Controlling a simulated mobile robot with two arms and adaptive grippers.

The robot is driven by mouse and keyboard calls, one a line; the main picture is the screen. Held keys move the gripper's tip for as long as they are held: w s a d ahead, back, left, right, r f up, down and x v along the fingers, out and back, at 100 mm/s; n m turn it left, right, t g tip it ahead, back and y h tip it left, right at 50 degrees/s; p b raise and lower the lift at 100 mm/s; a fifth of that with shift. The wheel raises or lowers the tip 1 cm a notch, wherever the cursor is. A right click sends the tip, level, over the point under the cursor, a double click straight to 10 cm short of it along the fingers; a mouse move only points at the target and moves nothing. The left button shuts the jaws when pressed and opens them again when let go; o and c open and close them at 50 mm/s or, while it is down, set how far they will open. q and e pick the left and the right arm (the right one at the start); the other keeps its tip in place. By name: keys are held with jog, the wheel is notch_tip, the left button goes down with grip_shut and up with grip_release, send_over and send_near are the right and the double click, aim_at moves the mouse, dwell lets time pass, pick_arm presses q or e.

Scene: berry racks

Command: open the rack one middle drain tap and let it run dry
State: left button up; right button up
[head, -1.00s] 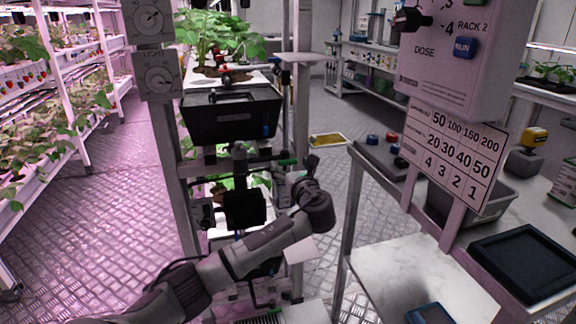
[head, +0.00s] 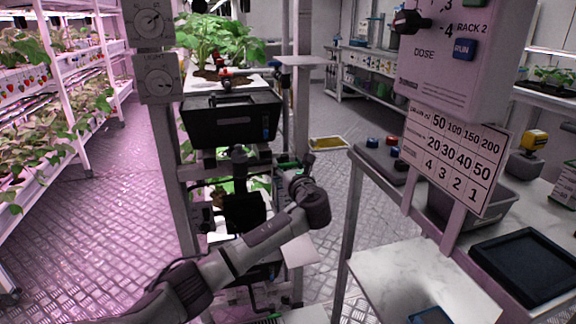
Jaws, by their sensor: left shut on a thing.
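Rack one stands upright in the middle of the head view, with a black bin (head: 232,118) on its upper level. My left arm comes in from the lower left and bends at the wrist beside the rack's right post. My right gripper is not in view.
Dial boxes (head: 158,78) are on the rack's left post. On the right are the rack 2 dosing panel (head: 455,60), a number chart (head: 450,155) and a bench with a black tray (head: 525,262). The floor left of the rack is clear.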

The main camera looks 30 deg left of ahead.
pick_arm(q)
jog(key=n+p, duration=0.2)
jog(key=n, duration=0.3)
jog(key=shift+s, duration=0.1)
jog(key=shift+f+n, duration=0.1)
jog(key=shift+n, duration=0.9)
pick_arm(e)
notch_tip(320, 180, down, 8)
pick_arm(q)
jog(key=shift+n, duration=0.9)
jog(key=n, duration=0.2)
jog(key=shift+a+f+n, duration=0.1)
jog(key=shift+f+n, duration=0.05)
jog(key=shift+n, duration=0.25)
jog(key=n+b, duration=0.3)
jog(key=n, duration=0.2)
jog(key=shift+n, duration=0.7)
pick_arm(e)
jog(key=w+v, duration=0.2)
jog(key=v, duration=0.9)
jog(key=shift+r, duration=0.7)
